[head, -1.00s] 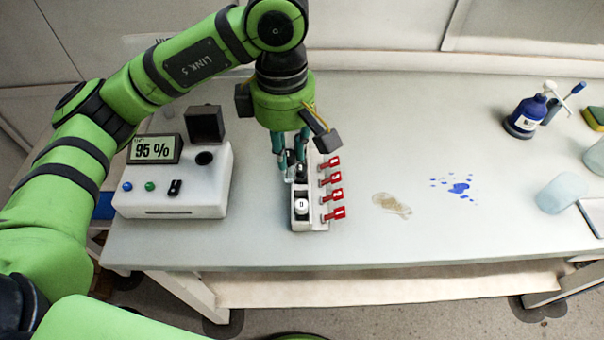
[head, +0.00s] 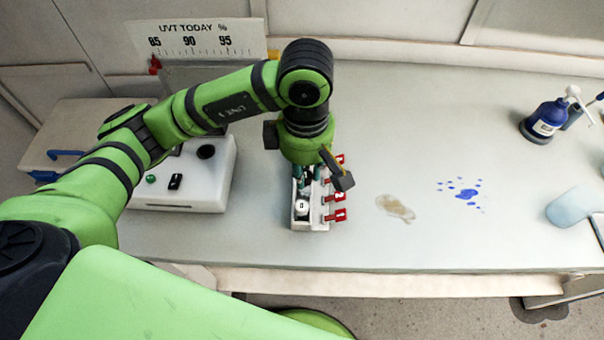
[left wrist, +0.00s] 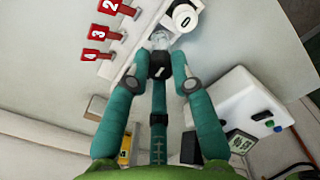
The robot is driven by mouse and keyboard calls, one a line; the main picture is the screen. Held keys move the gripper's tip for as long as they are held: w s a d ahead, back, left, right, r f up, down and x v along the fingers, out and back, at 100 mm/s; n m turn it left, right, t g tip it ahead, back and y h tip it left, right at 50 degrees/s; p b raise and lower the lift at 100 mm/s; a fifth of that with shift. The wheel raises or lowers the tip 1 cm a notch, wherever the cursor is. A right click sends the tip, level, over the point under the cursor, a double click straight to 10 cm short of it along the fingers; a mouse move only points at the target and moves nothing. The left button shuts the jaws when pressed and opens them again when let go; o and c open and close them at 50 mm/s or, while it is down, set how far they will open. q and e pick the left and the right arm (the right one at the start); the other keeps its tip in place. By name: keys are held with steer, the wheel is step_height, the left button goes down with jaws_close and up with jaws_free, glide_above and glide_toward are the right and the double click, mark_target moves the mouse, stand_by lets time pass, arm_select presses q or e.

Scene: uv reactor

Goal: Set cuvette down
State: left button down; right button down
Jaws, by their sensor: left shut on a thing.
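My left gripper (head: 307,181) reaches down over the white rack (head: 312,223). In the left wrist view its teal fingers (left wrist: 160,82) are shut on the cuvette (left wrist: 160,62), which shows a dark top and a clear part beyond it. The cuvette is at the rack's edge; I cannot tell whether its base is seated in a slot. A white-capped vial marked 0 (head: 301,207) stands in the rack's near end; it also shows in the left wrist view (left wrist: 184,18). Red numbered tags (head: 337,197) line the rack's right side. My right gripper is not in view.
The white meter (head: 190,185) is left of the rack, partly behind my arm. A "UVT TODAY %" scale (head: 200,40) stands at the back. A brown stain (head: 395,207) and blue drops (head: 465,192) lie right of the rack. A blue bottle (head: 545,122) is farther right.

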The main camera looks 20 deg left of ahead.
arm_select(q)
steer(key=shift+w+a+f, duration=0.1)
steer(key=shift+a+f, duration=0.1)
steer(key=shift+a, duration=0.15)
steer(key=shift+f, duration=0.3)
step_height(320, 180, down, 3)
steer(key=shift+f+p, duration=0.1)
steer(key=shift+p, duration=0.8)
steer(key=shift+f, duration=0.15)
steer(key=shift+w, duration=0.1)
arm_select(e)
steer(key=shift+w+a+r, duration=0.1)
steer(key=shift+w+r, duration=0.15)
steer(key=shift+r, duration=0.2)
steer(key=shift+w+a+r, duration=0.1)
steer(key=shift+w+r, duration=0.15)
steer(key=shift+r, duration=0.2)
arm_select(q)
steer(key=shift+f, duration=0.1)
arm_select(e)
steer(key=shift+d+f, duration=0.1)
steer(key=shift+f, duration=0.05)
arm_select(q)
steer(key=shift+f+b, duration=0.15)
steer(key=shift+b, duration=0.2)
steer(key=c, duration=1.1)
jaws_free()
steer(key=shift+o, duration=0.2)
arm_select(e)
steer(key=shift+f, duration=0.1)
